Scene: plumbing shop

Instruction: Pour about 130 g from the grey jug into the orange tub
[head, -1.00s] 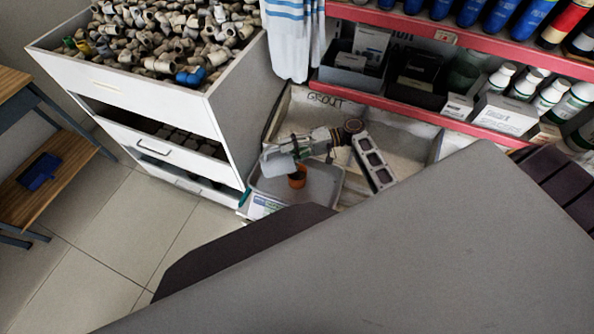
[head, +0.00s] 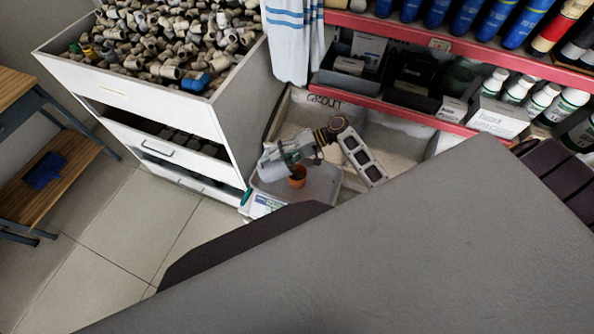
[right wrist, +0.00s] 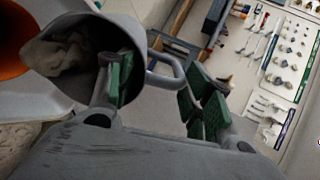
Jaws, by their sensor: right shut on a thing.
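The grey jug (head: 272,162) is tipped beside and over the small orange tub (head: 298,177) in the head view. My right gripper (head: 293,153) is shut on the jug, its green finger pads (right wrist: 160,92) either side of the jug's handle (right wrist: 168,72) in the right wrist view. There the jug's round mouth (right wrist: 125,35) shows pale, lumpy powder (right wrist: 65,55) lying inside near the lip. Part of the tub (right wrist: 10,52) shows at the left edge. How much the tub holds is hidden, and no falling stream is clear. My left gripper is not in view.
The tub stands in a pale grey tray (head: 322,190) with a labelled front. A bin marked GROUT (head: 375,130) lies behind, under a red-edged shelf (head: 400,115) of bottles and boxes. A white cabinet (head: 150,110) full of pipe fittings stands at left. A large grey surface fills the foreground.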

